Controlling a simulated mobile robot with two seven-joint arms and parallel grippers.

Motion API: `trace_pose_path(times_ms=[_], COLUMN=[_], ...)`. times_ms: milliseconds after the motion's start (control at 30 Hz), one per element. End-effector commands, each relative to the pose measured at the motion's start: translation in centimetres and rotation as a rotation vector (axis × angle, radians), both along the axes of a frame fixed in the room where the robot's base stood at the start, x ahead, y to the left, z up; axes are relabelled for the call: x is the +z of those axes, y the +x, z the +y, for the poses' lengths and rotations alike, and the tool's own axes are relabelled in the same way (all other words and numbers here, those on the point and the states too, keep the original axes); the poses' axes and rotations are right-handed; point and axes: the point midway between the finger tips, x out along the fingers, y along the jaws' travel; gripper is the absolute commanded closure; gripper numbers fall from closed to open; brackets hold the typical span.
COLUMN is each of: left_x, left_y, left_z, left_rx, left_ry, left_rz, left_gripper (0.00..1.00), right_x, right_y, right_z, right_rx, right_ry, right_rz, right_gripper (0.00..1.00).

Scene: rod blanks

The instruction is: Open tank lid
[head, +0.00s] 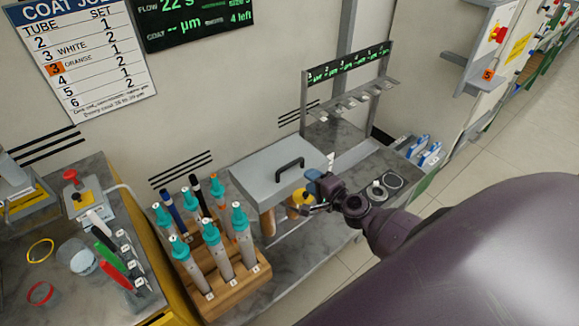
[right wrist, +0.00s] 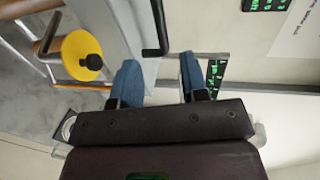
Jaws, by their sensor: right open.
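The grey tank lid (head: 262,186) lies closed on the tank in the head view, with a black bar handle (head: 289,166) on its top. The handle also shows in the right wrist view (right wrist: 162,28), ahead of the fingers. My right gripper (head: 314,182) is at the lid's right side, close to the handle but apart from it. In the right wrist view its two blue fingers (right wrist: 158,72) are spread with nothing between them. My left gripper is in neither view.
A yellow disc (right wrist: 80,52) with a black knob sits beside the tank, just by my right gripper. A wooden block (head: 222,285) with several teal-topped tubes stands in front of the lid. A rack (head: 345,90) stands behind; round rings (head: 378,190) lie right.

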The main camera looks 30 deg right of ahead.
Motion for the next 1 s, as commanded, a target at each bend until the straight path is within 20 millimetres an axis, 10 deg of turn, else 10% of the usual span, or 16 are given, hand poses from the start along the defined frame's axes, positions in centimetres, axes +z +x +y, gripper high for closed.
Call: trace_pose_path(times_ms=[1000], left_x=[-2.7], left_y=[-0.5], left_z=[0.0], left_rx=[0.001], left_ry=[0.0], left_rz=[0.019], left_gripper=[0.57], right_x=[-2.1], right_y=[10.6], right_z=[0.8], right_rx=[-0.004], right_ry=[0.007], right_rz=[0.001], right_gripper=[0.59])
